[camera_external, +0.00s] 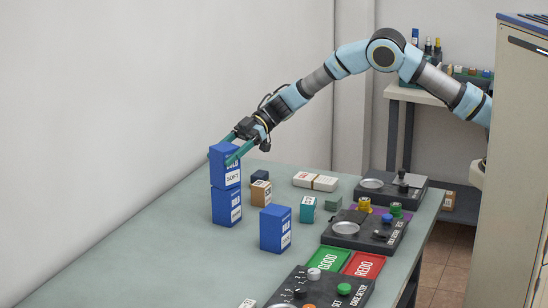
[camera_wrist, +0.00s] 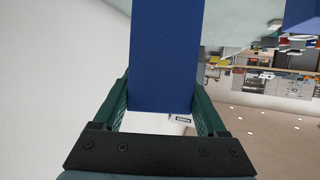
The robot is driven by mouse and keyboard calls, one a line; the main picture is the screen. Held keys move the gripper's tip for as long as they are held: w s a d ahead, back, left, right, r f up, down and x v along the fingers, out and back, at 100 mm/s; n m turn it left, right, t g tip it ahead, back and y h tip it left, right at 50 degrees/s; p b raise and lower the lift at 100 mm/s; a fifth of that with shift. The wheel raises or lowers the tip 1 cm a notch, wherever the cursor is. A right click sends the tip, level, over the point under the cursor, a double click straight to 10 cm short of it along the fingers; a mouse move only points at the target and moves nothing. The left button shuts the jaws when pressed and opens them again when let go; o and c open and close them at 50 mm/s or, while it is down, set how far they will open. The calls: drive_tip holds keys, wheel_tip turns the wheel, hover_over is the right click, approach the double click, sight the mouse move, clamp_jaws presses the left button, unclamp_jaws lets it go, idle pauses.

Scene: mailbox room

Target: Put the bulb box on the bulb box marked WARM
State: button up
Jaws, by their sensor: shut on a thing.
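My gripper (camera_external: 232,150) is shut on a blue bulb box (camera_external: 224,168) whose white label seems to read SOFT. The held box is upright, directly above a second blue bulb box (camera_external: 227,208) on the table. Their faces meet in the picture; I cannot tell whether they touch or a thin gap is left. A third blue bulb box (camera_external: 275,230) stands apart to the right. The labels on the two lower boxes are too small to read. In the wrist view, the held box (camera_wrist: 165,60) fills the space between the green fingers of my gripper (camera_wrist: 165,95).
Small boxes, brown (camera_external: 261,193) and teal (camera_external: 307,209), stand to the right. Black device panels (camera_external: 365,233), a green GOOD tray (camera_external: 327,259) and a red REDO tray (camera_external: 364,265) line the table's right side. The table's (camera_external: 170,245) left front is clear, beside a wall.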

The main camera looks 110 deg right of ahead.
drive_tip(key=shift+f, duration=0.1)
drive_tip(key=o, duration=1.3)
drive_tip(key=shift+o, duration=0.2)
